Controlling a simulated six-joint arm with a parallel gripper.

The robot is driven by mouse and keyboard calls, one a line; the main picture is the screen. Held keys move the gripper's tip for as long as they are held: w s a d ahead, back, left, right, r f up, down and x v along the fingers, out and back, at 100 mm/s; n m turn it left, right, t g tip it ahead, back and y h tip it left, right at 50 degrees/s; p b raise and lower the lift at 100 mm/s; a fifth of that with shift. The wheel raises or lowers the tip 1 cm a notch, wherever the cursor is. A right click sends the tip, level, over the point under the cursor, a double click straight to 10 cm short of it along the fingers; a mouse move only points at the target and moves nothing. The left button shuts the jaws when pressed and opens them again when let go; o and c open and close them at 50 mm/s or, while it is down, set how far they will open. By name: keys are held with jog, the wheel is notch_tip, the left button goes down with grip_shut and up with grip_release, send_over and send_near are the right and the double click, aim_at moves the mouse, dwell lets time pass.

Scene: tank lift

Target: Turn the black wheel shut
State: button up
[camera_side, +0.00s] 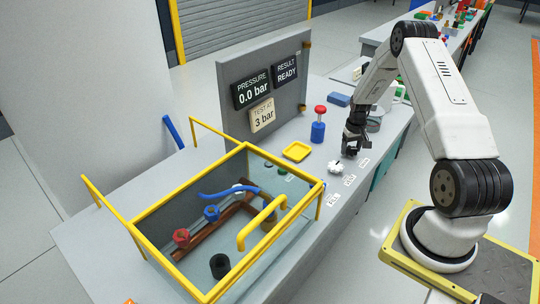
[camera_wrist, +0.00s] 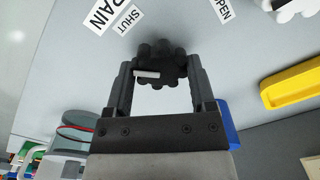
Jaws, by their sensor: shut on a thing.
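The black wheel (camera_wrist: 165,55) is a lobed knob with a white bar mark on its face, seen in the wrist view. The mark lies toward the left of the picture. My gripper (camera_wrist: 161,66) has a finger on either side of the wheel and is shut on it. A SHUT label (camera_wrist: 127,19) lies on the bench above and left of the wheel, beside a partly cut-off label ending in RAIN. An OPEN label (camera_wrist: 221,9) lies above and right. In the side view my gripper (camera_side: 353,142) is down at the bench, and the wheel is hard to tell apart from the dark fingers.
A white wheel (camera_side: 335,167) stands close by on the bench. A yellow tray (camera_side: 297,143), a blue post with a red knob (camera_side: 319,126) and a blue block (camera_side: 338,99) are near. The yellow-framed tank (camera_side: 247,147) is at left. The panel reads 0.0 bar and READY.

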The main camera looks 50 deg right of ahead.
aim_at(351, 148)
jog(key=m, duration=0.4)
jog(key=shift+m, duration=2)
jog(key=o, duration=1.2)
jog(key=shift+r, duration=0.15)
jog(key=shift+r, duration=3.75)
jog(key=shift+a, duration=0.1)
